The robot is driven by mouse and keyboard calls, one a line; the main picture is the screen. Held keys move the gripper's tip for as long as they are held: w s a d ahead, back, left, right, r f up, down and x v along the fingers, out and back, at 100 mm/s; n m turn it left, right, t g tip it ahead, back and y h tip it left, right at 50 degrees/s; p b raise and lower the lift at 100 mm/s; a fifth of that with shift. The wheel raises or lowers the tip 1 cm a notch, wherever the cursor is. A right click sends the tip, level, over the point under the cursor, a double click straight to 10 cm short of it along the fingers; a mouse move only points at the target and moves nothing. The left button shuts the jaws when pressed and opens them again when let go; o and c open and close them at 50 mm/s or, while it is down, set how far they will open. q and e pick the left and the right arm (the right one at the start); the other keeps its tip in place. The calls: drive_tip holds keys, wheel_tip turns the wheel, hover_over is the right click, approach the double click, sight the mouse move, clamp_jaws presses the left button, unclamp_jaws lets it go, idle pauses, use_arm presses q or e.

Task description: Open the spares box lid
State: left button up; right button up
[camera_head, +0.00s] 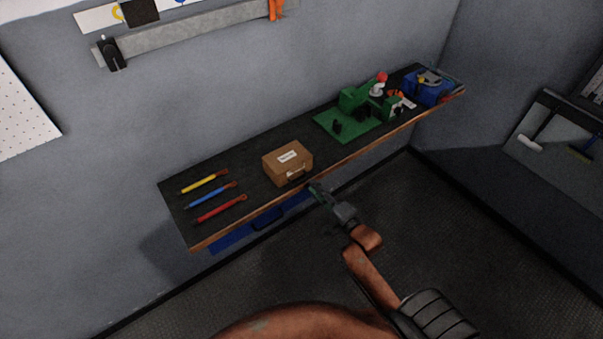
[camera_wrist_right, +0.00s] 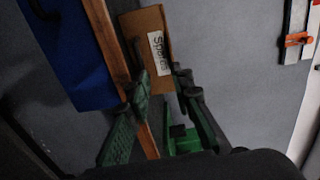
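The spares box (camera_head: 288,165) is a small brown box with a white label on top and a dark handle at its front. It stands on the dark workbench near the front edge, and its lid looks closed. In the right wrist view the box (camera_wrist_right: 151,35) shows its label reading "Spares", with the handle partly seen beside a finger. My right gripper (camera_head: 314,188) is just in front of the bench edge, close to the box's front right corner. Its green fingers (camera_wrist_right: 160,80) are spread apart with nothing between them. My left gripper is not in view.
The dark bench (camera_head: 240,174) has yellow, blue and red tools (camera_head: 221,208) left of the box. A green mat with green equipment (camera_head: 362,105) and a blue box (camera_head: 427,88) stand to the right. A blue drawer unit (camera_head: 238,235) is under the bench.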

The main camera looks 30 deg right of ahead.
sight(299, 169)
drive_tip(key=w, duration=0.2)
drive_tip(key=w+r, duration=0.1)
drive_tip(key=w, duration=0.3)
drive_tip(key=shift+w+a+r, duration=0.1)
drive_tip(key=shift+a+r, duration=0.3)
drive_tip(key=shift+w, duration=0.8)
clamp_jaws()
drive_tip(key=shift+f, duration=0.1)
